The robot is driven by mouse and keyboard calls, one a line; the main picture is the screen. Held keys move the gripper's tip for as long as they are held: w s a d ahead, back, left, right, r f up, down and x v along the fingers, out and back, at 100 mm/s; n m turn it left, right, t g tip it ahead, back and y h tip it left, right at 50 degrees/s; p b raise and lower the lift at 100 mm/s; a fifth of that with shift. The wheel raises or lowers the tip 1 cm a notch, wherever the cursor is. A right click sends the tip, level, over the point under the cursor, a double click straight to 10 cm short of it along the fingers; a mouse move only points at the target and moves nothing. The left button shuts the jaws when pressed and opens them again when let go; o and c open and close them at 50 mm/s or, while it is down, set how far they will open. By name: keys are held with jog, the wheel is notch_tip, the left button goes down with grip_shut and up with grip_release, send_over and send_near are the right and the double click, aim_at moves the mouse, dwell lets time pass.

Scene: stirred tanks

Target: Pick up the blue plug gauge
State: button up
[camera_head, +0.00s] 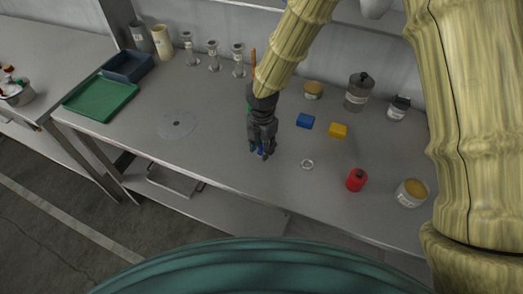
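My gripper (264,152) points down over the front middle part of the grey bench. A small blue thing (261,149), which looks like the blue plug gauge, shows at its fingertips, mostly hidden by the fingers. I cannot tell whether the fingers are closed on it or only around it, nor whether it touches the bench. A separate blue block (305,121) lies on the bench to the right of the gripper.
A yellow block (338,131), a metal ring nut (307,164), a red bottle (356,180) and a labelled jar (411,193) stand to the right. A green tray (101,99) and a dark blue bin (128,66) are at left. A clear disc (177,125) lies left of my gripper.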

grip_shut()
jog(key=shift+r, duration=0.15)
